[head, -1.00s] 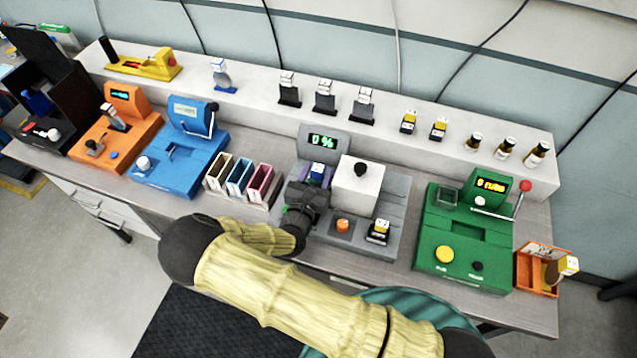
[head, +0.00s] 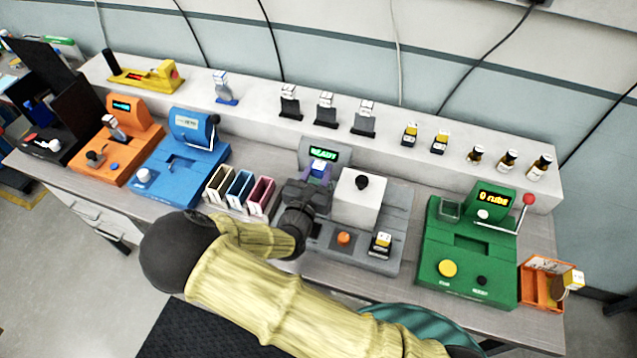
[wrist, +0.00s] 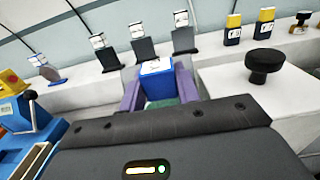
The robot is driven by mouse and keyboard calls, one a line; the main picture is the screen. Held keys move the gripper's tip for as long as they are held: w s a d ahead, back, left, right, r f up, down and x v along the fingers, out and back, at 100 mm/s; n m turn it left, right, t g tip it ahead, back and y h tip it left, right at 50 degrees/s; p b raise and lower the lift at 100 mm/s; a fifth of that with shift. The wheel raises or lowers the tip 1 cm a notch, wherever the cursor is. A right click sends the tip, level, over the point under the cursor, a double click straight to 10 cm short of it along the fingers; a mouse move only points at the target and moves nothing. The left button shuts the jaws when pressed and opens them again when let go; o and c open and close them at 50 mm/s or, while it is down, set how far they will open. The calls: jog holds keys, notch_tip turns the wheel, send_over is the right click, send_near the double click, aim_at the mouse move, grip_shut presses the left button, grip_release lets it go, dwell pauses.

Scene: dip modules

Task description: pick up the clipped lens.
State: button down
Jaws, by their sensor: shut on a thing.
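My gripper (wrist: 158,88) has two purple fingers. They are shut on the clipped lens (wrist: 157,82), a blue piece with a white labelled top. In the head view the white top of the clipped lens (head: 319,166) shows between the fingers, in front of the grey machine's display, which reads READY. A green patch shows below the blue piece in the wrist view. The lower part of the held piece is hidden behind my wrist.
The grey machine (head: 385,262) has a white block (head: 357,205) with a black knob just right of my gripper. Coloured slots (head: 240,187) stand at its left. A white shelf (head: 255,108) behind carries several labelled stands and bottles. A green machine (head: 470,265) stands further right.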

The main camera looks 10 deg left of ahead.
notch_tip(320, 180, up, 12)
jog(key=shift+f+b, duration=0.15)
jog(key=shift+b, duration=0.5)
